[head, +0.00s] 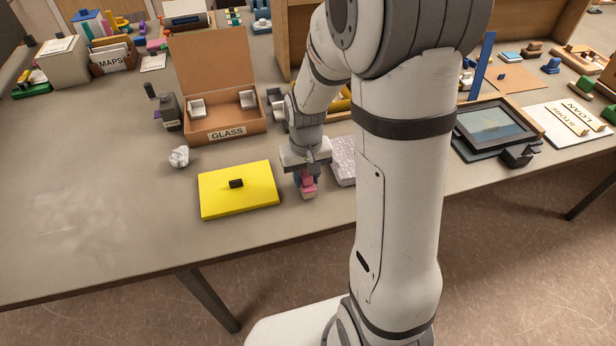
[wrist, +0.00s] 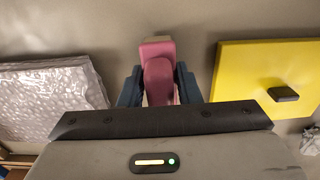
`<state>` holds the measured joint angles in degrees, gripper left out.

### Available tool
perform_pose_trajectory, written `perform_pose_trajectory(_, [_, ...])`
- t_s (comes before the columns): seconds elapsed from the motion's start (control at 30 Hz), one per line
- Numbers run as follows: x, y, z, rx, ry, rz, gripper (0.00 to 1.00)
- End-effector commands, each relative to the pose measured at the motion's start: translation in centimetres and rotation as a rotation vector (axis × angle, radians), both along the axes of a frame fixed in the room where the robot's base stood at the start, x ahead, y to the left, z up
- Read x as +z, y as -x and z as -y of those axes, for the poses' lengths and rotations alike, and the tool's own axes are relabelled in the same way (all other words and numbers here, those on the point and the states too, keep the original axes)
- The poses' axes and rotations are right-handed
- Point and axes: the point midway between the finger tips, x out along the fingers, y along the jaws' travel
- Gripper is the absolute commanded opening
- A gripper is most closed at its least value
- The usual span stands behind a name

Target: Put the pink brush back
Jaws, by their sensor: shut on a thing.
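The pink brush (wrist: 158,72) is between the fingers of my gripper (wrist: 160,88) in the wrist view. My gripper is shut on it. In the head view my gripper (head: 306,182) points down near the front edge of the table, with the pink brush (head: 308,186) at its fingertips. A paler part shows at the brush's lower end. I cannot tell whether the brush touches the table.
A yellow slab (head: 238,200) with a black knob lies left of my gripper, and bubble wrap (head: 343,160) lies right. Behind are an open box labelled GLASS (head: 226,133), a crumpled white ball (head: 179,157) and a dark grey device (head: 163,108). The table's left part is clear.

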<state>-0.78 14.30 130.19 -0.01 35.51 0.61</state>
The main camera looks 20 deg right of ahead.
Motion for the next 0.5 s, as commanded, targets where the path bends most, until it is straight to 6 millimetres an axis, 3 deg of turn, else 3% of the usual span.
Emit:
perform_pose_trajectory(0.47, [-1.34, 0.01, 0.05, -0.001, 0.000, 0.000, 0.09])
perform_pose_trajectory(0.5, [-1.16, 0.01, 0.05, -0.001, 0.000, 0.001, 0.34])
